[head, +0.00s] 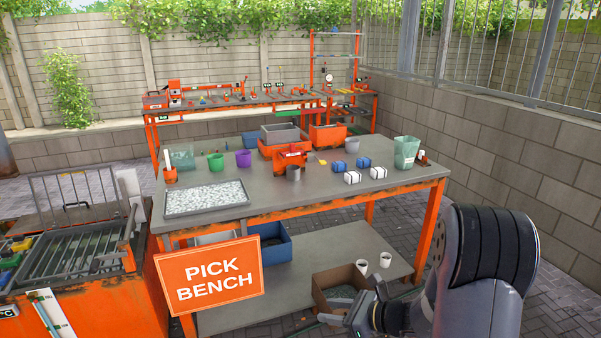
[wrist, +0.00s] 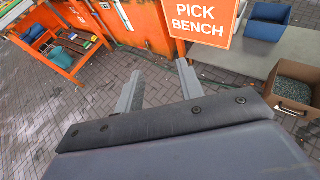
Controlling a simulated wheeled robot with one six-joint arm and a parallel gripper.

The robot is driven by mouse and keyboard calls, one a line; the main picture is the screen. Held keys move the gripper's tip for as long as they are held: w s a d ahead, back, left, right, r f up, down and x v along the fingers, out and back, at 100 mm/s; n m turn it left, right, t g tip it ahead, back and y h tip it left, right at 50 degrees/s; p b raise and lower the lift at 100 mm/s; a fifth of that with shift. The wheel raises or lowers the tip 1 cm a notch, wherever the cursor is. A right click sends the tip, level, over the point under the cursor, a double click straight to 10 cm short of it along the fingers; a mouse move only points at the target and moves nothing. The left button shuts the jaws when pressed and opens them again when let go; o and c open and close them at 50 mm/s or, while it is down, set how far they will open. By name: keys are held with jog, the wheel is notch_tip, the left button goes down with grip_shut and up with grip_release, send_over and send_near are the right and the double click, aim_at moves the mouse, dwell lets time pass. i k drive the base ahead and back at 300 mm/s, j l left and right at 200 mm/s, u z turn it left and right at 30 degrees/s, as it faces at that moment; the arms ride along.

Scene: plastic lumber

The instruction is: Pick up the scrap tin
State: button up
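A small grey metal tin (head: 294,173), which looks like the scrap tin, stands upright on the orange-legged pick bench (head: 330,196). It is just in front of an orange device (head: 291,155). The tin does not show in the wrist view. My gripper (wrist: 158,84) has its two fingers apart with only paving between them, so it is open and empty. In the head view my gripper is at the lower right, low in front of the bench and well away from the tin.
A tray of pale pellets (head: 206,197), a purple cup (head: 243,158), blue blocks (head: 338,166) and white strapped blocks (head: 352,177) share the benchtop. The PICK BENCH sign (head: 209,275) hangs in front. A cardboard box (head: 337,290) sits on the lower shelf.

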aim_at(293, 172)
jog(key=i+j+z, duration=0.15)
jog(key=i, duration=0.5)
jog(key=i+j+z, duration=0.15)
jog(key=i+j, duration=0.3)
jog(key=i, duration=0.2)
jog(key=i+j+z, duration=0.15)
jog(key=i+j, duration=0.25)
jog(key=i, duration=0.2)
jog(key=i+j+z, duration=0.1)
jog(key=i+j, duration=0.35)
jog(key=i, duration=0.15)
